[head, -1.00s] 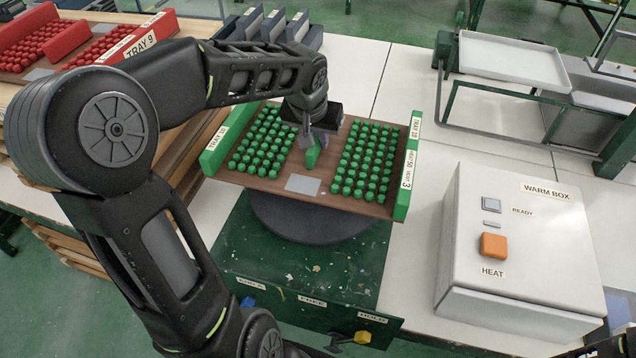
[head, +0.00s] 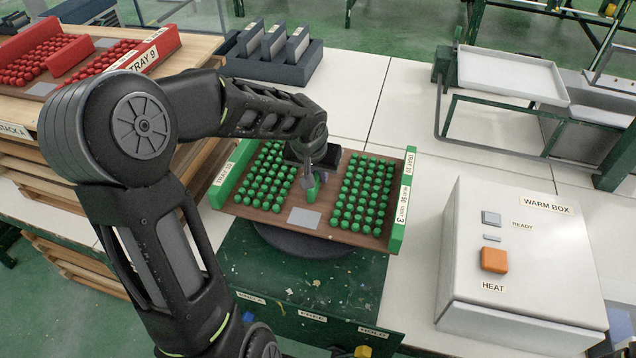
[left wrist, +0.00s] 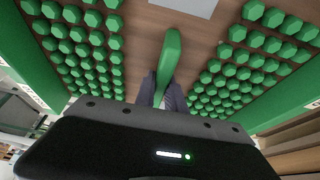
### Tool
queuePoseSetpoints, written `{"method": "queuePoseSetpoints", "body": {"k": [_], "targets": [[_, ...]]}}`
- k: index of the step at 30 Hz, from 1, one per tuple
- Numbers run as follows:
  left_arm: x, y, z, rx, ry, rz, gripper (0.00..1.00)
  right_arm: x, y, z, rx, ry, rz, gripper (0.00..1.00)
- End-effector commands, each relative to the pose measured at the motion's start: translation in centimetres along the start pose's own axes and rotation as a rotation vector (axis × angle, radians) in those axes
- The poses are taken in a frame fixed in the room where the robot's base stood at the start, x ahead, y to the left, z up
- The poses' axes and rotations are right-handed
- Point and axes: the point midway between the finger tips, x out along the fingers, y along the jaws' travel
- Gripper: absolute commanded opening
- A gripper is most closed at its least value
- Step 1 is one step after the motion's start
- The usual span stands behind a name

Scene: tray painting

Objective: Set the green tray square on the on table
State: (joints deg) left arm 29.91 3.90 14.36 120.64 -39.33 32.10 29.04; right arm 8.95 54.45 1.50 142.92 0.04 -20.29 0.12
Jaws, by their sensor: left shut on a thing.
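The green tray (head: 398,215) has a brown board, green end walls and rows of green hexagonal pieces on both sides of a bare middle strip. It is over a round dark turntable (head: 300,244), whose front part shows below the tray's front edge. I cannot tell whether the tray touches it. The tray's front edge slants down to the right in the head view. My left gripper (head: 312,184) is shut on the tray's green middle handle, which shows between the fingers in the left wrist view (left wrist: 172,55). My right gripper is not in view.
A green stand (head: 250,270) with labelled levers is under the turntable. A white warm box (head: 520,260) stands to the right. A red tray (head: 160,45) lies on a wooden stack at left, and a dark rack (head: 270,65) stands behind.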

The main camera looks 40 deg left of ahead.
Motion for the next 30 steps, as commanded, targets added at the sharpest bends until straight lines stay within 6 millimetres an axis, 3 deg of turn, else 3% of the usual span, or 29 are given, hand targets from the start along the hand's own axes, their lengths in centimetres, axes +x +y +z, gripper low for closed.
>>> {"method": "queuePoseSetpoints", "body": {"k": [9,22,23,30], "targets": [[3.1,0.0,1.3,0.000,0.000,0.002,0.00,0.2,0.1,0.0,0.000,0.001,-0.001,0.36],[3.5,0.1,1.4,0.000,0.003,0.001,0.00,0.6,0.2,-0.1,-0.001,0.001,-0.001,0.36],[3.5,0.0,1.5,-0.001,-0.002,0.001,0.17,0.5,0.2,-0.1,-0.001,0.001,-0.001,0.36],[3.5,0.0,1.5,0.000,-0.002,0.001,0.36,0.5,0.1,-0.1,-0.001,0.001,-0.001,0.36]]}}
